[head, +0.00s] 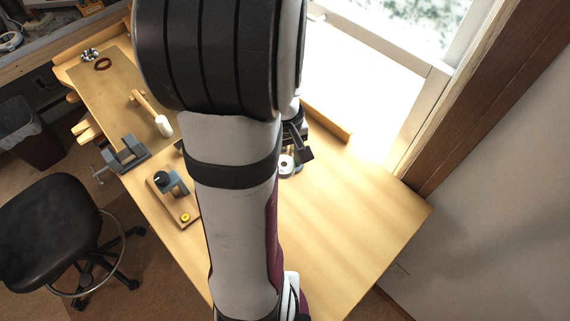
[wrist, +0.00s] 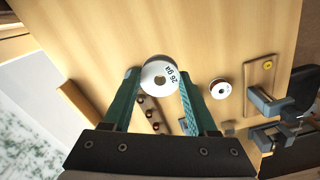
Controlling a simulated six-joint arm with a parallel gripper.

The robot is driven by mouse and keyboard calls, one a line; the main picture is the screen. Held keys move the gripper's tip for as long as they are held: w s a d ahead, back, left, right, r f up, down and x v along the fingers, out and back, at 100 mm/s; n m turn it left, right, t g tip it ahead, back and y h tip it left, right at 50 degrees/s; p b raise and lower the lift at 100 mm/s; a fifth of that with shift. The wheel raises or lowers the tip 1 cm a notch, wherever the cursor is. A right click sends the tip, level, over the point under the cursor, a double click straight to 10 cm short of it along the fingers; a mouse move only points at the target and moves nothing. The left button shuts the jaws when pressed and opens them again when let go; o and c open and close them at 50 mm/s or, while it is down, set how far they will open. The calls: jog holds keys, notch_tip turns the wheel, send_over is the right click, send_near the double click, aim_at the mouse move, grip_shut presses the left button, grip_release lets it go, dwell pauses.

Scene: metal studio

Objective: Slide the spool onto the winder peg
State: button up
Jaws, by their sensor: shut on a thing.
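In the wrist view my gripper (wrist: 158,79) is shut on a white spool (wrist: 153,69) marked "26 ga", between the two green fingertips. The spool's flat face is toward the camera. The winder, a wooden board (wrist: 257,76) with a grey upright part and a yellow round piece (wrist: 267,65), is at the right, apart from the spool. In the head view the winder board (head: 178,207) is left of my arm, with its yellow piece (head: 186,217) at the near end. My arm hides much of the gripper there. The peg itself is too small to make out.
A second white spool (wrist: 220,88) stands on the table between the held one and the winder. Several small spools show beyond the fingers. A grey vise (head: 126,155) and a mallet (head: 160,123) are at the left. The table (head: 345,225) right of my arm is clear.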

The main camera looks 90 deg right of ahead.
jog(key=w+r+n, duration=0.4)
jog(key=w, duration=0.9)
jog(key=w+a+r+n, duration=0.4)
jog(key=w+a, duration=0.6)
jog(key=w, duration=0.3)
jog(key=w+a+r+n, duration=0.4)
jog(key=w+a+n, duration=0.1)
jog(key=w+a, duration=0.6)
jog(key=s+d+f, duration=0.1)
jog(key=d+f, duration=0.3)
jog(key=d, duration=0.4)
jog(key=s+d+f+m, duration=0.1)
jog(key=s+d+f, duration=0.1)
jog(key=d+f, duration=0.3)
jog(key=s+d+f+m, duration=0.1)
jog(key=d+f, duration=0.3)
jog(key=d, duration=0.6)
jog(key=shift+s+d+f, duration=0.15)
jog(key=shift+d+f, duration=0.1)
jog(key=shift+d, duration=0.05)
jog(key=shift+f, duration=2.35)
jog(key=shift+s, duration=0.1)
jog(key=shift+f, duration=2.05)
